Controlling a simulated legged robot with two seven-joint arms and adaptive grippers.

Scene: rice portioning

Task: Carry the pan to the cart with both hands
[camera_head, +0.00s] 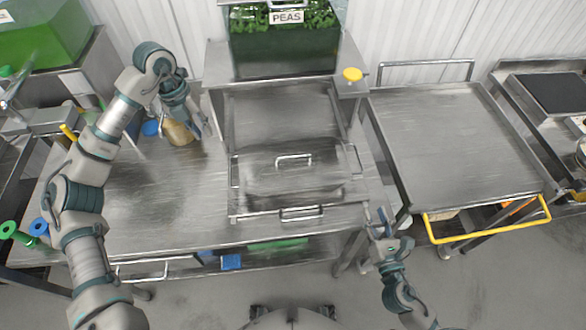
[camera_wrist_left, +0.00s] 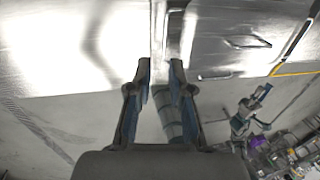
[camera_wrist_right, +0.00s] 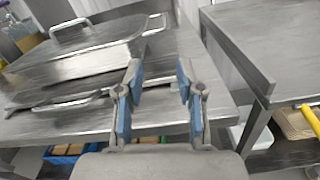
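The lidded steel pan (camera_head: 293,175) sits on the steel table (camera_head: 160,220), in front of the dispenser. Its lid handle (camera_head: 294,159) and front handle (camera_head: 301,213) show; it also shows in the right wrist view (camera_wrist_right: 75,57). The cart (camera_head: 455,140) with a yellow handle stands to the right of the table. My left gripper (camera_head: 200,128) is open and empty above the table, left of the dispenser. My right gripper (camera_head: 380,222) is open and empty at the table's front right corner, apart from the pan.
A green-filled dispenser labelled PEAS (camera_head: 285,40) stands behind the pan, with a yellow button (camera_head: 352,74) beside it. A tan object (camera_head: 178,133) lies near my left gripper. A narrow gap separates table and cart. The cart top is clear.

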